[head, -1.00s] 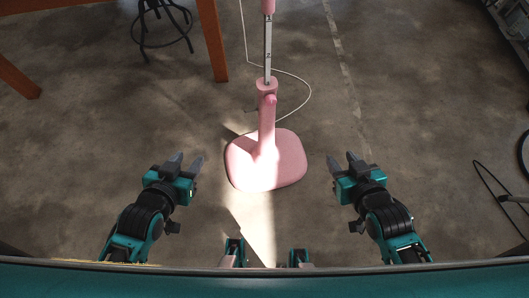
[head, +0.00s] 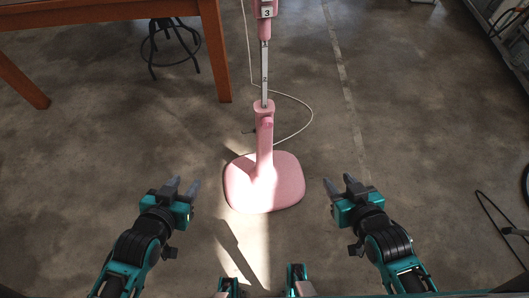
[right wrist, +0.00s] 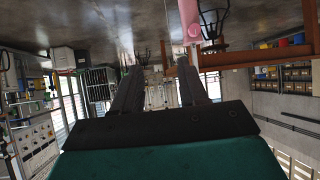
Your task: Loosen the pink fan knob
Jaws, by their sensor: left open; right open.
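The pink fan stand rises from a rounded pink base (head: 264,195) on the floor, in the middle of the head view. Its pink knob (head: 267,124) sits near the top of the lower pink column, below the grey numbered pole (head: 265,75). The knob also shows at the top of the right wrist view (right wrist: 194,29). My left gripper (head: 184,184) is open and empty, to the left of the base. My right gripper (head: 338,180) is open and empty, to the right of it. Neither touches the fan. The fan head is out of view.
A brown wooden table (head: 110,10) and a dark stool (head: 172,45) stand at the upper left. A white cord (head: 309,112) loops on the floor behind the fan. A black cable (head: 495,222) lies at the right. The floor around the base is clear.

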